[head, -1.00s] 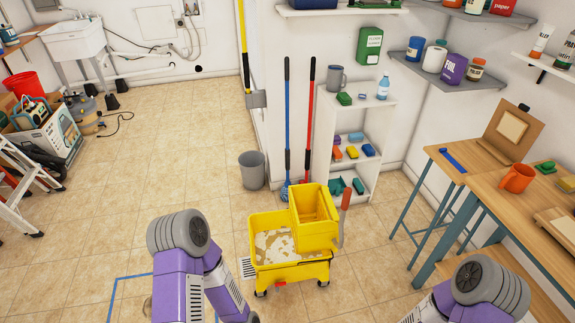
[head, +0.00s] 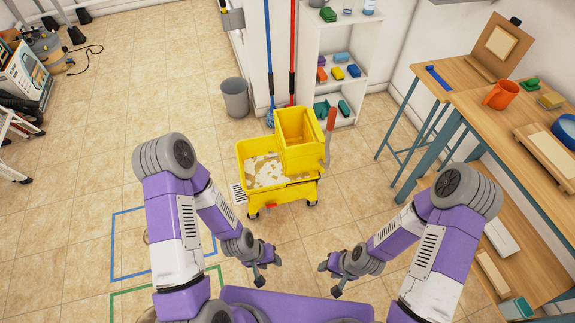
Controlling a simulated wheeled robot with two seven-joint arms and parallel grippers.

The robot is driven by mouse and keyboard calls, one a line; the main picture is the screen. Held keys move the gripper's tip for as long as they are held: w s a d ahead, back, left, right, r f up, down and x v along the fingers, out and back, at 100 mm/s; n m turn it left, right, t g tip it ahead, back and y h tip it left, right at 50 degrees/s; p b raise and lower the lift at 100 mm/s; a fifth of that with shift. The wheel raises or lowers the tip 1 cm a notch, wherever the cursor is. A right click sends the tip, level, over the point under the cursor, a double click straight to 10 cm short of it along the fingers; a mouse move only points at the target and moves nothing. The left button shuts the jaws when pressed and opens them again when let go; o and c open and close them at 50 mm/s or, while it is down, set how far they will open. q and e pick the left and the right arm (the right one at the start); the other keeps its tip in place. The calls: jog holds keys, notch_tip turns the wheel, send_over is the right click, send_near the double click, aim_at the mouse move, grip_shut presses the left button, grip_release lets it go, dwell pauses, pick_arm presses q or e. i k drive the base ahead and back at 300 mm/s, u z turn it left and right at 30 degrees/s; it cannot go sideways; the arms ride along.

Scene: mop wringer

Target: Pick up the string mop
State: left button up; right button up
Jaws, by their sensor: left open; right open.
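Two long-handled tools stand upright against the wall end behind the bucket: one with a blue handle (head: 268,55) and one with a red handle (head: 292,50). A bluish head (head: 270,117) shows at the foot of the blue one. The foot of the red one is hidden behind the yellow wringer, so I cannot tell which is the string mop. My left gripper (head: 268,272) is open and empty, in front of the bucket. My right gripper (head: 329,279) is open and empty, to its right. Both are well apart from the handles.
A yellow mop bucket (head: 243,152) with a wringer (head: 310,150) and dirty water stands between me and the handles. A grey bin (head: 235,98) is left of them, a white shelf (head: 308,35) right. A wooden workbench (head: 475,105) fills the right side.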

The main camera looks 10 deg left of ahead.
aim_at(270, 120)
jog(key=k, duration=1)
jog(key=u, duration=1.2)
jog(key=i, duration=5.3)
jog(key=z, duration=2.95)
